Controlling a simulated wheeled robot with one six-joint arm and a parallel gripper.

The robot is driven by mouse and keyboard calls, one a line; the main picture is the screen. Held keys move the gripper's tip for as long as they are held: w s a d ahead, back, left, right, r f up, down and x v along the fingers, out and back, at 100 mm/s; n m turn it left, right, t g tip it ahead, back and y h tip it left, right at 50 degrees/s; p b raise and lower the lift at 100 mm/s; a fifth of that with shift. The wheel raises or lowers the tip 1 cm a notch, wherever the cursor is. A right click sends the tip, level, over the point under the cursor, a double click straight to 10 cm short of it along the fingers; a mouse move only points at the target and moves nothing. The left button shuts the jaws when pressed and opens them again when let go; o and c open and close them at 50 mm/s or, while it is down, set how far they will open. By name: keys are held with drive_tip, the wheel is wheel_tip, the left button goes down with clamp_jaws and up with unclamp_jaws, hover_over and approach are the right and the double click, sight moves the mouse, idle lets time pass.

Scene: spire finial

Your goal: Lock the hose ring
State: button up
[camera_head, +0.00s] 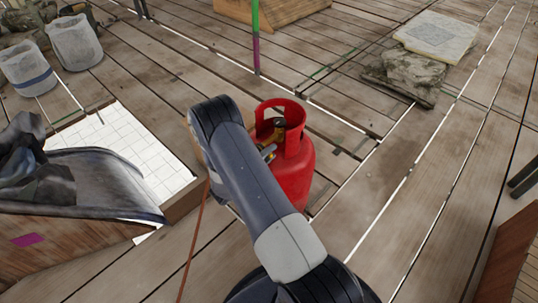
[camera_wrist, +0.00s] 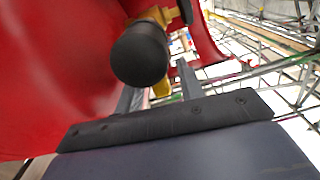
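A red gas cylinder (camera_head: 292,175) with a cut-out collar stands upright on the plank floor in the head view, partly hidden by my arm. Its brass-yellow valve (camera_head: 279,127) sits inside the collar. In the wrist view the red cylinder wall (camera_wrist: 50,60) fills the left, and a black round knob or end piece (camera_wrist: 140,54) is close in front of the yellow valve (camera_wrist: 160,15). My gripper (camera_wrist: 162,82) reaches toward the valve with its fingers apart. A yellow part shows between them, with visible space beside it. The knob hides the left fingertip. I cannot pick out the hose ring.
White buckets (camera_head: 75,42) stand at upper left. A green and purple pole (camera_head: 256,35) rises behind the cylinder. Planks to the right are mostly clear.

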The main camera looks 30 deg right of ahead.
clamp_jaws()
drive_tip(key=shift+f, duration=0.1)
idle(0.4)
drive_tip(key=m+b, duration=0.1)
drive_tip(key=f+m+b, duration=0.1)
drive_tip(key=m, duration=0.1)
drive_tip(key=shift+w+f+m+b, duration=0.2)
drive_tip(key=shift+m+b, duration=0.1)
drive_tip(key=shift+b, duration=0.1)
drive_tip(key=shift+w+a+f+m+b, duration=0.1)
drive_tip(key=shift+w+f+m+b, duration=0.1)
drive_tip(key=shift+m+b, duration=0.4)
drive_tip(key=shift+w+a+f+m+b, duration=0.15)
drive_tip(key=shift+m+b, duration=0.15)
drive_tip(key=shift+m, duration=0.55)
drive_tip(key=shift+w+f+m+b, duration=0.1)
drive_tip(key=shift+f+m+b, duration=0.1)
drive_tip(key=shift+m+b, duration=0.4)
drive_tip(key=shift+m, duration=0.25)
unclamp_jaws()
